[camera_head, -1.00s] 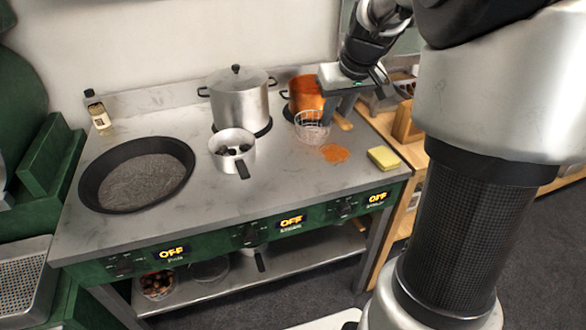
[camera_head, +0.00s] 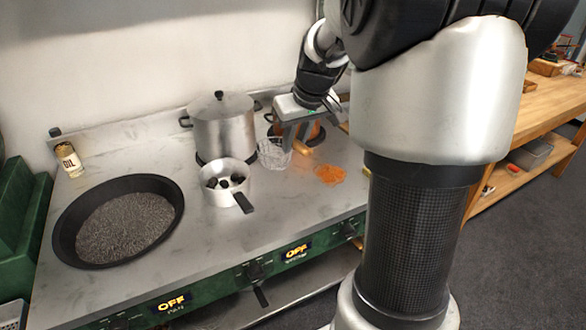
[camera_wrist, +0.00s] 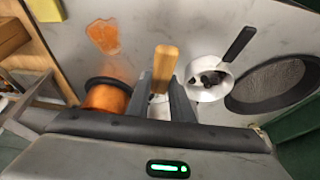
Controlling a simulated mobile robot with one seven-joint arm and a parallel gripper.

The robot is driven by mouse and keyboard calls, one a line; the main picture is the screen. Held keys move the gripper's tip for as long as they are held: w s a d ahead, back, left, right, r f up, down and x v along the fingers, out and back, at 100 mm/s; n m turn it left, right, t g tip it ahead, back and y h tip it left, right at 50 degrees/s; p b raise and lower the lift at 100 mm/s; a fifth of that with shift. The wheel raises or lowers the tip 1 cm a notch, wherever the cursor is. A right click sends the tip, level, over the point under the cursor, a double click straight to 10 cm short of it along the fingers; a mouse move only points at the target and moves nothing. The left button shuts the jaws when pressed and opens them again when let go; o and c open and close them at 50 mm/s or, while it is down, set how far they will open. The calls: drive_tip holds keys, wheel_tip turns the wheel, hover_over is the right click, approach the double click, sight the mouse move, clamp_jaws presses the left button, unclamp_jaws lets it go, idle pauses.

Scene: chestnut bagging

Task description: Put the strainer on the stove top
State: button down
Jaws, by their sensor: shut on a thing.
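The strainer (camera_head: 274,152) is a pale wire basket with a wooden handle. It is at the stove top's (camera_head: 285,210) right half, between the small pan and the orange patch. I cannot tell whether its basket touches the surface. My gripper (camera_head: 300,138) is shut on its handle from above. In the wrist view the wooden handle (camera_wrist: 165,62) stands up between the fingers of my gripper (camera_wrist: 160,88); the basket is mostly hidden there.
A lidded steel pot (camera_head: 223,125) stands at the back, with a copper pot (camera_wrist: 106,97) to its right, partly behind my gripper. A small pan (camera_head: 224,190) holds dark pieces. A wide black pan (camera_head: 120,222) is at left. An orange patch (camera_head: 330,174) lies at right.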

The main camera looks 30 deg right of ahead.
wheel_tip(320, 180, down, 6)
drive_tip(key=shift+r+b, duration=0.15)
drive_tip(key=shift+b, duration=0.3)
drive_tip(key=shift+f, duration=0.2)
drive_tip(key=c, duration=1.6)
unclamp_jaws()
drive_tip(key=shift+o, duration=0.2)
drive_tip(key=shift+r, duration=0.15)
drive_tip(key=p+v, duration=0.1)
drive_tip(key=v, duration=1.1)
drive_tip(key=shift+p, duration=0.35)
